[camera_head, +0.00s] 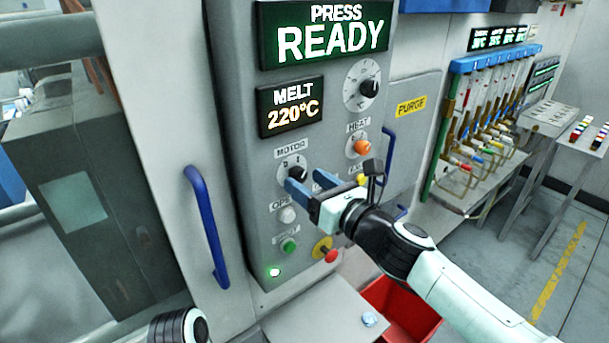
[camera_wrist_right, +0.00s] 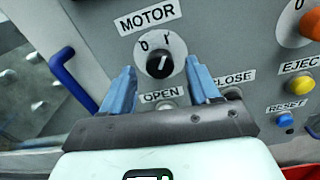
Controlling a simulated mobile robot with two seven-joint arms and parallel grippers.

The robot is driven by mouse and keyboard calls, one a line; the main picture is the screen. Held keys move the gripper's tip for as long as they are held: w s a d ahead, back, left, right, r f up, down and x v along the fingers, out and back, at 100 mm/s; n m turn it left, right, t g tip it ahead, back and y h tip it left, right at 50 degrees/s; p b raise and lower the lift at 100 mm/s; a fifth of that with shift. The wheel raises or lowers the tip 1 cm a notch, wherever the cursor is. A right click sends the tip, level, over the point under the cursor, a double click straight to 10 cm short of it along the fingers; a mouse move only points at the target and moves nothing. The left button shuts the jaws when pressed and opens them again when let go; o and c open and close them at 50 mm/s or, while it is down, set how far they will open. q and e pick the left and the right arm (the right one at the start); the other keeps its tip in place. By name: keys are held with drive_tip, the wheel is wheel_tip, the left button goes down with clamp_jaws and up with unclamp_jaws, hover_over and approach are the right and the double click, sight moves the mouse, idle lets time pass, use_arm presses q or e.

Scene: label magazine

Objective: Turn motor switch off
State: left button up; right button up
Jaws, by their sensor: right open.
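The motor switch (camera_head: 292,173) is a black knob on a white dial under the MOTOR label, on the grey control panel (camera_head: 240,110). In the right wrist view the knob (camera_wrist_right: 160,64) stands between 0 and I marks, its white pointer line tilted up and right, towards the I. My right gripper (camera_head: 307,181) is open, its blue fingers in front of the panel just below the knob. In the wrist view the fingers (camera_wrist_right: 160,84) lie to either side of the knob, apart from it. My left gripper is out of view.
The orange HEAT knob (camera_head: 362,147) is up and right of the motor switch. OPEN (camera_head: 287,214) and green (camera_head: 289,246) buttons and a red emergency stop (camera_head: 331,255) lie below. A blue handle (camera_head: 207,225) stands left; a red bin (camera_head: 410,318) is below.

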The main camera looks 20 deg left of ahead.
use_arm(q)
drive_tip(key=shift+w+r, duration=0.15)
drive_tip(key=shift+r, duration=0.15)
use_arm(e)
drive_tip(key=shift+x, duration=0.95)
drive_tip(key=shift+c, duration=0.2)
drive_tip(key=c, duration=1)
